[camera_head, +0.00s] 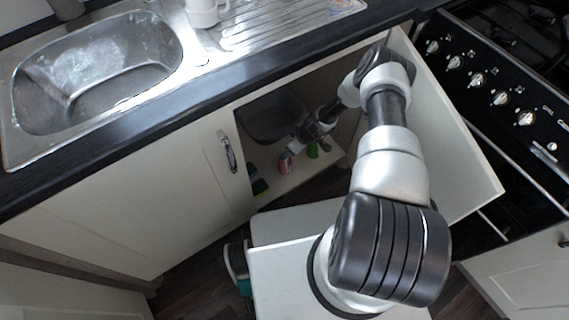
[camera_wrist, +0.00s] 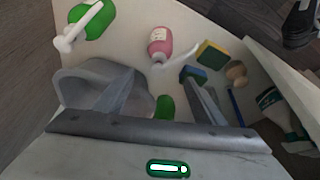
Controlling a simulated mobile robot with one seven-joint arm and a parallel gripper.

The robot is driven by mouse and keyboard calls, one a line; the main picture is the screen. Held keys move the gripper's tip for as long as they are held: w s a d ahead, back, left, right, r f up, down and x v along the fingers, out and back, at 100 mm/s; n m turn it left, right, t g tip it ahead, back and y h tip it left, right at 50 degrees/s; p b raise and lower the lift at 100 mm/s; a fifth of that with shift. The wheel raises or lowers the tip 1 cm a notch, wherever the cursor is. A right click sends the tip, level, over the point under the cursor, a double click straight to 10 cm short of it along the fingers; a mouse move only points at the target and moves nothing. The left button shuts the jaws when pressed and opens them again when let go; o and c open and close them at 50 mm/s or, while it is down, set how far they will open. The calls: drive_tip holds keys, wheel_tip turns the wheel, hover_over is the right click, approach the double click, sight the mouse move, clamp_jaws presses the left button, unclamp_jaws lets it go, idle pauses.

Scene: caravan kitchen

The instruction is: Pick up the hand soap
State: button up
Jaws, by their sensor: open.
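A pink bottle (camera_head: 285,164) with a white label lies on the shelf of the open cupboard under the sink. In the wrist view the pink bottle (camera_wrist: 160,42) is beyond the gap between my fingers, apart from them. I cannot tell for sure which is the hand soap. My gripper (camera_head: 298,148) reaches into the cupboard; in the wrist view my gripper (camera_wrist: 160,82) is open and empty.
A yellow-green sponge (camera_wrist: 213,53), a blue-topped sponge (camera_wrist: 193,73), a brush (camera_wrist: 237,73) and a spray bottle (camera_wrist: 270,98) are right of the pink bottle. Another green object (camera_wrist: 165,106) is between my fingers' bases. The open cupboard door (camera_head: 455,140) stands beside my arm.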

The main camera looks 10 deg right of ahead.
drive_tip(key=b+x, duration=0.2)
drive_tip(key=x, duration=0.5)
drive_tip(key=shift+s+f, duration=0.1)
drive_tip(key=shift+f, duration=0.05)
drive_tip(key=shift+w+f+b, duration=0.25)
drive_tip(key=shift+f+b, duration=0.1)
drive_tip(key=shift+f, duration=0.05)
drive_tip(key=b+x, duration=0.3)
drive_tip(key=x, duration=0.1)
drive_tip(key=shift+f, duration=0.3)
drive_tip(key=shift+w+f, duration=0.2)
